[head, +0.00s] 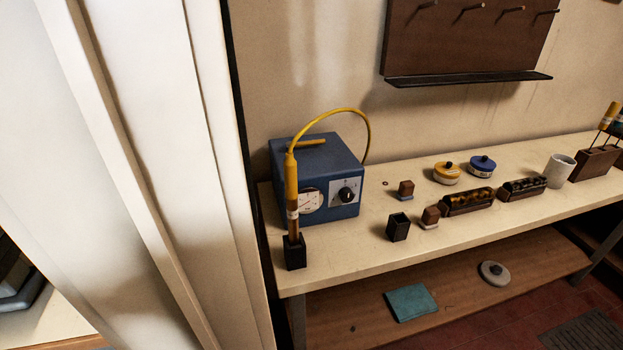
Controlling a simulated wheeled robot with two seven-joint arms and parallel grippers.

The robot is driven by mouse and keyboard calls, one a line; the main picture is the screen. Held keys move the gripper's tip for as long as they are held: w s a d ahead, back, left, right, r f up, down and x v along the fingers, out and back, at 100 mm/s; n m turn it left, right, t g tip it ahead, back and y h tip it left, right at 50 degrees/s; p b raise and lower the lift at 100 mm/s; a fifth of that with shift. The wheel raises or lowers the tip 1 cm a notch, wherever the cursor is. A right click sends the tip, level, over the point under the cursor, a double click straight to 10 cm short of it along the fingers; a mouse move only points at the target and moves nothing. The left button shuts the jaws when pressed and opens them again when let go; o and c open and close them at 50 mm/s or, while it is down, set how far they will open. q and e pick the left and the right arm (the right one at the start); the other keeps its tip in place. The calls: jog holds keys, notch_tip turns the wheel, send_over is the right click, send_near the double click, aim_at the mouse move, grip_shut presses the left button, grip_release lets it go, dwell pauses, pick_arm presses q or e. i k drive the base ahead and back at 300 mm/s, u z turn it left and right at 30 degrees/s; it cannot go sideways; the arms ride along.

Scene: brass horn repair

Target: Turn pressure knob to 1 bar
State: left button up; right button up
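A blue box-shaped unit (318,165) stands at the left end of the workbench. Its front has a black knob (346,195) on a pale dial plate, right of a round white gauge (311,203). The knob's setting and the gauge's reading are too small to tell. A yellow hose (358,121) arches from behind the unit to a yellow-handled tool (292,190), which stands upright in a black holder (294,252) and partly covers the gauge. Neither of my grippers is in view.
A tall pale panel (205,170) fills the left side, close to the bench's left end. The bench top (345,245) holds small blocks, a black cup (398,227), two lidded tins and dark racks. A lower shelf (350,315) holds a teal cloth (411,302).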

aim_at(345, 195)
jog(key=k, duration=0.5)
jog(key=z, duration=2.35)
jog(key=i, duration=1.8)
jog(key=u, duration=2.2)
